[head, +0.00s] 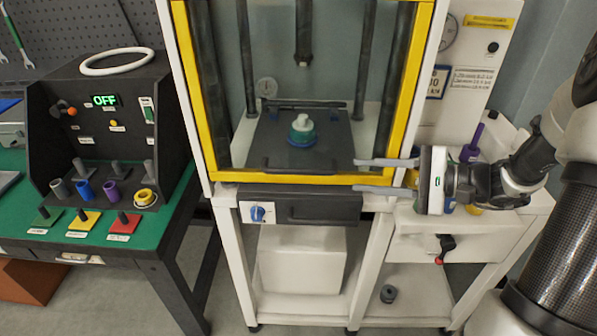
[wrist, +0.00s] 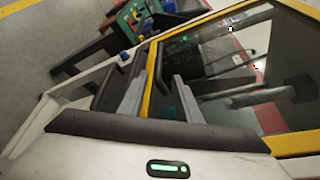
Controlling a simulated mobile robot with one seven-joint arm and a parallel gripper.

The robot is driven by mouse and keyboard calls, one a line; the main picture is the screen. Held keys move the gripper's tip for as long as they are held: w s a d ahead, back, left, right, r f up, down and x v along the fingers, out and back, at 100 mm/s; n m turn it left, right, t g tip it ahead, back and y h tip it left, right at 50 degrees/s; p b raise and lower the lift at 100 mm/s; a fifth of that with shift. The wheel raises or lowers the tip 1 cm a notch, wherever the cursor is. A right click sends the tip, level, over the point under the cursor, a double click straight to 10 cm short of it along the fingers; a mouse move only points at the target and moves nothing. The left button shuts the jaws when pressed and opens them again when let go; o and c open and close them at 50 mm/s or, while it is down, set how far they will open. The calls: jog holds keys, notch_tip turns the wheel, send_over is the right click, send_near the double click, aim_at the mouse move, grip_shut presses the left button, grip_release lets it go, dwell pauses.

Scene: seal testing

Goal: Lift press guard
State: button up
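The press guard (head: 270,178) is a clear panel in a yellow frame on the front of the white press. It is down, with its lower bar just above the drawer front. My gripper (head: 357,175) comes in from the right at the guard's lower right corner. Its grey fingers are open, one above and one below the yellow lower bar. In the wrist view the guard's yellow bar (wrist: 152,65) runs between the two spread fingers of my gripper (wrist: 158,80). Contact with the bar cannot be made out.
A control box (head: 105,125) reading OFF stands on the green bench at left. A white side cabinet (head: 415,247) with a red-black handle is below my gripper.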

aim_at(307, 172)
jog(key=x, duration=1.6)
jog(key=shift+s+a+f+b, duration=0.1)
jog(key=shift+b, duration=0.2)
grip_shut()
